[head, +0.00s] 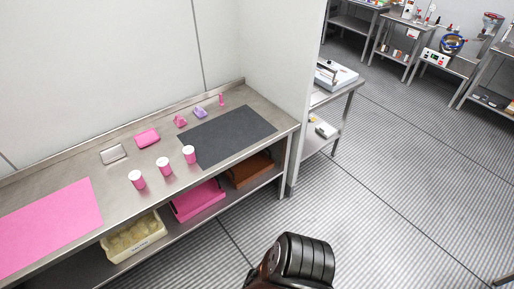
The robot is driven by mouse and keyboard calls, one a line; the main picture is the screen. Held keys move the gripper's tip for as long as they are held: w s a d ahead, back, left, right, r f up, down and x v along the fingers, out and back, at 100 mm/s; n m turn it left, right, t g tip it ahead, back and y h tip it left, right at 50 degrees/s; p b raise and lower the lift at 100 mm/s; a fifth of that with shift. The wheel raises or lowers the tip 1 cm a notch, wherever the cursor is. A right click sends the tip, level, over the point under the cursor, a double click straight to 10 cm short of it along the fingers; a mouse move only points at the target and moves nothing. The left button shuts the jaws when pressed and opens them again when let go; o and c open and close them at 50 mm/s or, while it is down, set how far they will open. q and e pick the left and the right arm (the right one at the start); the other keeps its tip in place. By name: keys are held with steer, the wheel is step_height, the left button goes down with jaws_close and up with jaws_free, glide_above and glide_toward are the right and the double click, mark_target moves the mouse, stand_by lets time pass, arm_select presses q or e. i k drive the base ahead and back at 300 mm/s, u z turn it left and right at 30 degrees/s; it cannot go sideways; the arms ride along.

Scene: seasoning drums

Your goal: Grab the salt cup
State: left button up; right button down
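Three white and pink cups stand upright in a slanting row on the steel table: a left cup (137,180), a middle cup (164,166) and a right cup (189,154). Their markings are too small to read, so I cannot tell which is the salt cup. A dark rounded link of my own arm shows at the bottom of the head view, over the floor and apart from the table. Neither gripper is in view.
The steel table (117,204) holds a pink mat (45,228), a dark mat (230,135), a pink box (147,138), a silver box (113,154) and small pink and purple items. Bins sit on its lower shelf. A wall and side bench (345,95) stand right; open floor lies in front.

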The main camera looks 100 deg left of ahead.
mark_target(163, 164)
steer(key=u, duration=5.45)
steer(key=i, duration=0.4)
steer(key=z, duration=0.2)
